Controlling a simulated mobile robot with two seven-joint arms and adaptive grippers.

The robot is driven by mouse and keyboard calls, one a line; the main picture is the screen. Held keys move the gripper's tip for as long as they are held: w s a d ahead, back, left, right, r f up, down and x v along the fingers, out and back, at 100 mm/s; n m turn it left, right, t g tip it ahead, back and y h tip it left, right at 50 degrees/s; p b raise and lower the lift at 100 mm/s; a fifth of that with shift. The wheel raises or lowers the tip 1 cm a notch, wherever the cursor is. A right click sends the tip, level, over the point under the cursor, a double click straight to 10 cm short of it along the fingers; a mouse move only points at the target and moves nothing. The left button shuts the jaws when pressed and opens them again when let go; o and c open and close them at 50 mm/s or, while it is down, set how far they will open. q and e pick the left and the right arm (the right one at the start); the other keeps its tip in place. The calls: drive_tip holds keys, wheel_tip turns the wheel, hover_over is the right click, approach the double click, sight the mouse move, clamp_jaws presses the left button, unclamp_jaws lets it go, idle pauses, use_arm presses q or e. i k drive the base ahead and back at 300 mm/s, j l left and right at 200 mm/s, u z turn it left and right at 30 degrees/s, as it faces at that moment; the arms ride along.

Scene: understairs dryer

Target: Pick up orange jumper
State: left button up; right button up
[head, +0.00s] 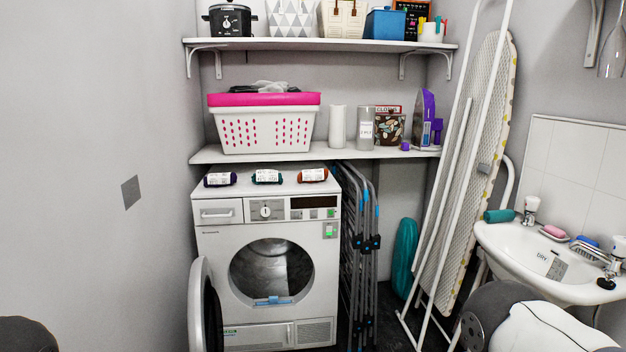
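A rolled orange-brown bundle with a pale label, which looks like the orange jumper (313,175), lies on top of the white dryer (318,225) near its right front edge. A teal rolled bundle (267,177) and a dark purple one (219,179) lie in a row to its left, with gaps between. Neither gripper shows in the head view. Only parts of my arms show, at the lower left and lower right corners, away from the jumper.
The dryer door (205,305) stands open to the left. A shelf (350,153) with a pink-rimmed laundry basket (263,125) hangs above the dryer. A folded drying rack (360,240), ironing board (478,160) and sink (550,265) stand to the right.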

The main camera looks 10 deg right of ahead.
sight(312, 175)
drive_tip(key=i+l+u, duration=0.5)
drive_tip(key=l, duration=0.3)
drive_tip(key=i+l+u, duration=0.25)
drive_tip(key=l, duration=0.2)
